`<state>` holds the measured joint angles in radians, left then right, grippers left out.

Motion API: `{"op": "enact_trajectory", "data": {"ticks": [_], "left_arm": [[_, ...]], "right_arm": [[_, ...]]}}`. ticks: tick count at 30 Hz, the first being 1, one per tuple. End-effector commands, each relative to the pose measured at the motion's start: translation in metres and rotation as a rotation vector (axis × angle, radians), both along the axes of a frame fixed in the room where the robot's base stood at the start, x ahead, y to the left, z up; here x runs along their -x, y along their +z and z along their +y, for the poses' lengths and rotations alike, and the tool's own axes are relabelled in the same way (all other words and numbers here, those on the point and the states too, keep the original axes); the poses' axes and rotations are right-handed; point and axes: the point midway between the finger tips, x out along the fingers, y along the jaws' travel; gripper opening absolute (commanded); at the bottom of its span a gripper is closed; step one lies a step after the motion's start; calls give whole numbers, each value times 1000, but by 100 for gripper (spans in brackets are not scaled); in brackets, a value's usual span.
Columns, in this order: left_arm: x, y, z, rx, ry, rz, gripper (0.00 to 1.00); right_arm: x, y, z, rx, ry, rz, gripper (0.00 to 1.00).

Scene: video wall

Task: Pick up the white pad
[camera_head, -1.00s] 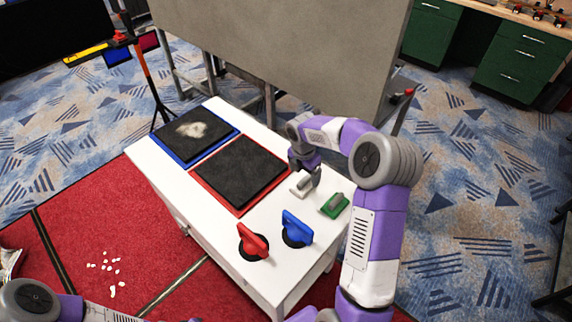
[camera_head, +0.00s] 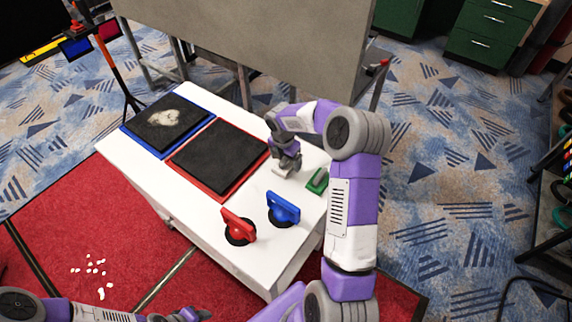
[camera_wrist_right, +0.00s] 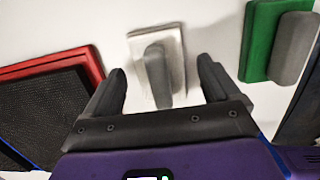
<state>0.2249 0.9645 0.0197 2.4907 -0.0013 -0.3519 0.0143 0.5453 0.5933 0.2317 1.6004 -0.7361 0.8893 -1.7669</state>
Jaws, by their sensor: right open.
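The white pad (camera_wrist_right: 136,47) with a grey handle (camera_wrist_right: 158,75) lies on the white table, seen in the right wrist view. In the head view the pad (camera_head: 281,172) is partly hidden by my right gripper (camera_head: 287,167). In the wrist view my right gripper (camera_wrist_right: 160,88) is open and empty of any grip, with one finger on each side of the handle's near end. I cannot tell how far above the pad the fingers are. My left arm shows at the lower left of the head view; its gripper's jaws are not clear.
A green pad (camera_head: 317,181) lies to the right of the white one. Blue (camera_head: 284,208) and red (camera_head: 239,227) handled suction cups stand nearer the table's front. Red-edged (camera_head: 218,160) and blue-edged (camera_head: 167,125) black panels lie to the left. A grey board (camera_head: 245,30) stands behind.

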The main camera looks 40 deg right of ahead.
Motion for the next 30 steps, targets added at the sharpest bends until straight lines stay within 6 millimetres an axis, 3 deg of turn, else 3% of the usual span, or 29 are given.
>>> {"op": "enact_trajectory", "data": {"ticks": [2, 12, 20, 23, 30], "left_arm": [[0, 0, 0, 0, 0, 0, 43], [0, 0, 0, 0, 0, 0, 43], [0, 2, 0, 0, 0, 0, 43], [0, 7, 0, 0, 0, 0, 43], [0, 24, 0, 0, 0, 0, 43]], "right_arm": [[0, 1, 0, 0, 0, 0, 80], [0, 1, 0, 0, 0, 0, 28], [0, 4, 0, 1, 0, -1, 28], [-1, 17, 0, 2, -1, -4, 28], [-1, 67, 0, 1, 0, -6, 28]]}}
